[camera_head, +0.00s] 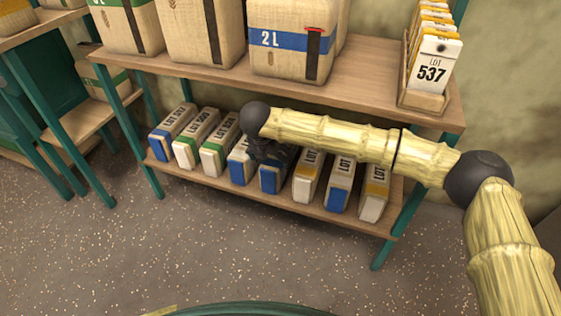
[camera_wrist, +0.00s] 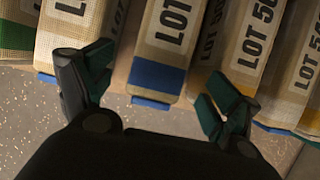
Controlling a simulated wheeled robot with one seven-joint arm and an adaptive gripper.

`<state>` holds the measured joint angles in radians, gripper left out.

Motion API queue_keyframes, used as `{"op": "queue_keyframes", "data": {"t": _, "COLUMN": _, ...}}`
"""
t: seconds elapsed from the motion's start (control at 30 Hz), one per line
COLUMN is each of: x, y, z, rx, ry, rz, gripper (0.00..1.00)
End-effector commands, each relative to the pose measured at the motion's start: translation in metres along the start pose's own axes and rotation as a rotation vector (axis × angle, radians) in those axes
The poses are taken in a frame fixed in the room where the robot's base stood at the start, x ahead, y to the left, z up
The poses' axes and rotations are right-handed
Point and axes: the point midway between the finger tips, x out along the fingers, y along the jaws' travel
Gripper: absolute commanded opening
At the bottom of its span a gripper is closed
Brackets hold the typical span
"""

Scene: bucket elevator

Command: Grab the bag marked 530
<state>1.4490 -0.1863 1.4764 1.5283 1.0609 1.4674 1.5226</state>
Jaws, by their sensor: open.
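Several small upright bags with printed LOT labels and coloured bands stand in a row on the lower shelf (camera_head: 285,198). The numbers are partly cut off or too small, so I cannot tell which one is marked 530. My gripper (camera_head: 268,150) is over the middle of the row, in front of a blue-banded bag (camera_head: 272,182). In the wrist view my gripper (camera_wrist: 160,75) is open and empty. Its fingers are on either side of a blue-banded bag (camera_wrist: 160,75), whose label reads LOT with the number out of frame.
Neighbouring bags, one with a yellow band (camera_wrist: 242,82), stand close on both sides. The upper shelf (camera_head: 210,75) holds large sacks, one marked 2 L (camera_head: 290,40), and a wooden tag holder (camera_head: 425,100) with a LOT 537 tag (camera_head: 432,72). The floor in front is clear.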

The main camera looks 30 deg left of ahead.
Motion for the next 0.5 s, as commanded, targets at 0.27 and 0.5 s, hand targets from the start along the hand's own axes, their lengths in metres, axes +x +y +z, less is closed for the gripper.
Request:
{"op": "queue_keyframes", "data": {"t": 0.27, "x": 0.02, "y": 0.0, "z": 0.04, "rx": 0.0, "ry": 0.0, "rz": -0.001, "gripper": 0.89}}
{"op": "queue_keyframes", "data": {"t": 0.5, "x": 0.024, "y": 0.0, "z": 0.057, "rx": -0.001, "ry": 0.0, "rz": 0.0, "gripper": 0.89}}
